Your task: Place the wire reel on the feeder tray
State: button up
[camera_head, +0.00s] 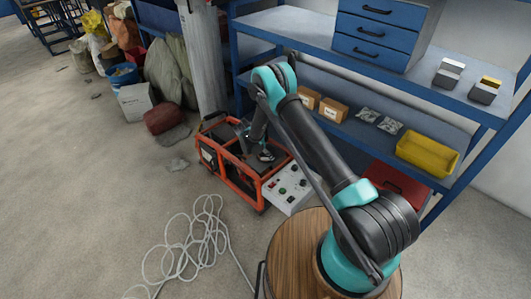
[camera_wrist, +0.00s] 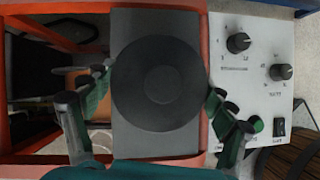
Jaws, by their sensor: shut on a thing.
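The wire reel (camera_wrist: 160,86) is a dark round disc seen from above in the wrist view, between my gripper's fingers. My gripper (camera_wrist: 157,98) is shut on it, one finger at its left side and one at its right. A grey flat plate (camera_wrist: 155,145), which looks like the feeder tray, lies under the reel inside an orange frame. I cannot tell whether the reel touches the plate. In the head view my gripper (camera_head: 262,154) is low over the orange-framed machine (camera_head: 228,170); the reel is too small to make out there.
A white control panel (camera_wrist: 253,75) with black knobs stands right of the plate. It also shows in the head view (camera_head: 287,188). Blue shelving (camera_head: 300,32) stands behind, with a yellow bin (camera_head: 427,152). A pale coiled cable (camera_head: 190,245) lies on the floor.

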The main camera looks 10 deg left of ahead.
jog(key=shift+f, duration=0.15)
jog(key=o, duration=1.8)
jog(key=shift+f, duration=0.1)
jog(key=shift+c, duration=0.2)
jog(key=v, duration=1.2)
jog(key=shift+r, duration=0.3)
jog(key=s+d+r+m+y, duration=0.1)
jog(key=s+d+r+m, duration=0.25)
jog(key=d+r, duration=0.4)
jog(key=s+d+r+m+g+y, duration=0.1)
jog(key=s+d+r+m, duration=0.2)
jog(key=d+r+m, duration=0.35)
jog(key=s+d+r+m+y, duration=0.1)
jog(key=s+d+r+m, duration=0.25)
jog(key=d+r, duration=0.5)
jog(key=s+d+r+m, duration=0.1)
jog(key=s+d+m, duration=0.2)
jog(key=s, duration=0.5)
jog(key=s+d+m+y, duration=0.1)
jog(key=s+d+m, duration=0.3)
jog(key=s, duration=0.4)
jog(key=s+d+r+m+t, duration=0.1)
jog(key=s+d+m, duration=0.3)
jog(key=s, duration=0.4)
jog(key=shift+s+r+m+y, duration=0.15)
jog(key=shift+r+m+y, duration=0.2)
jog(key=shift+m, duration=0.5)
